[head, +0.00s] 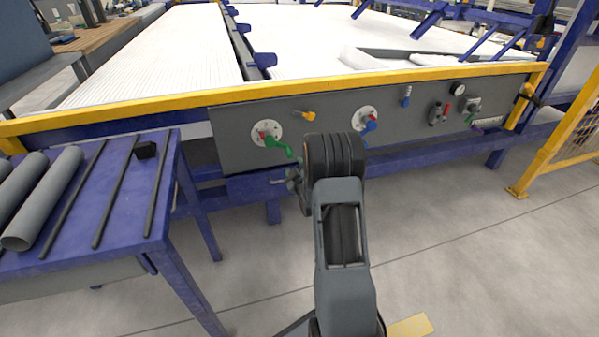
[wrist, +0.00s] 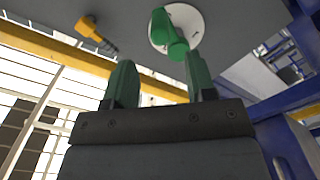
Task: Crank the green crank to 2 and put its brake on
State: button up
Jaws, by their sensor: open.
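The green crank (head: 278,146) sits on a round white dial (head: 262,134) on the grey panel, with a small red part at the dial. In the wrist view the crank (wrist: 168,32) shows at the top centre, its green handle over the white dial (wrist: 190,22). A small orange-yellow lever (head: 306,115) is right of the dial in the head view and shows at upper left in the wrist view (wrist: 95,34). My gripper (wrist: 160,60) is open and empty, its green fingers pointing toward the crank, apart from it. Dial marks are unreadable.
Further right are a blue knob (head: 406,97) and a gauge (head: 458,87). A yellow rail (head: 150,104) runs above the panel. A blue table (head: 130,225) with grey pipes (head: 48,195) stands left.

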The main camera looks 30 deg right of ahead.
jog(key=shift+p+v, duration=0.3)
jog(key=shift+v, duration=1.9)
jog(key=shift+c, duration=0.4)
